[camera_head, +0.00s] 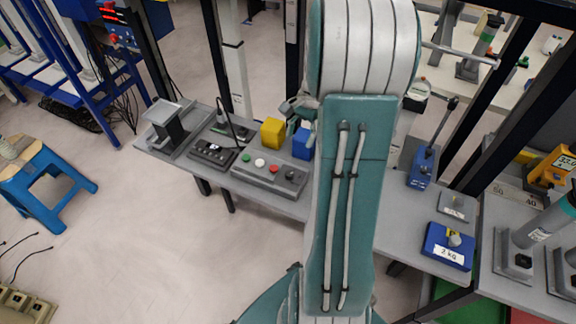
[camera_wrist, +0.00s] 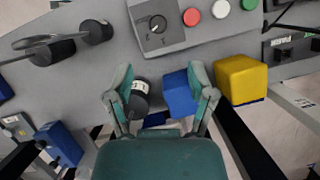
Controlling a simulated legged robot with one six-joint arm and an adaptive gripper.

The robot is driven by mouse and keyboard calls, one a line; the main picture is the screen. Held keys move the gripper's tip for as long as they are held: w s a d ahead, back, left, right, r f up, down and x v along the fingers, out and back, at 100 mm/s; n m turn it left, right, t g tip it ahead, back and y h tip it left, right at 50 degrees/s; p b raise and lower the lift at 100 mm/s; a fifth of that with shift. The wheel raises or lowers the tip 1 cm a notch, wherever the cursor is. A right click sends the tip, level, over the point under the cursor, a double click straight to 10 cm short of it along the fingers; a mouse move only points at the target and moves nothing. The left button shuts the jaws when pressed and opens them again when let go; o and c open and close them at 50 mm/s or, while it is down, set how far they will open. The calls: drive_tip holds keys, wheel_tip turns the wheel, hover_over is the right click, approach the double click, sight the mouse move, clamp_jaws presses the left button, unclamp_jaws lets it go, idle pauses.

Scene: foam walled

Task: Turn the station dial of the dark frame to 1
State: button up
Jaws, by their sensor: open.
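A dial with a black knob (camera_wrist: 157,22) sits on a grey control box (camera_wrist: 180,40) at the top of the wrist view. A light mark on the knob points toward the lower left of that view; the scale digits are too small to read. The same knob shows in the head view (camera_head: 291,176), at the right end of the box. My gripper (camera_wrist: 162,84) is open and empty, its fingers spread, below the dial in the wrist view and apart from it. In the head view the gripper (camera_head: 300,108) is partly hidden behind my arm.
Red (camera_wrist: 191,17), white (camera_wrist: 221,9) and green (camera_wrist: 250,4) buttons line the same box. A blue cube (camera_wrist: 180,92), yellow cube (camera_wrist: 240,80) and dark labelled cylinder (camera_wrist: 138,102) stand close around the fingers. A blue lever box (camera_head: 422,167) and 2 kg block (camera_head: 447,247) stand right.

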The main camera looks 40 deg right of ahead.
sight(290, 172)
drive_tip(key=x, duration=1.1)
drive_tip(key=shift+d+f, duration=0.15)
drive_tip(key=shift+d, duration=0.1)
drive_tip(key=shift+s, duration=0.1)
clamp_jaws()
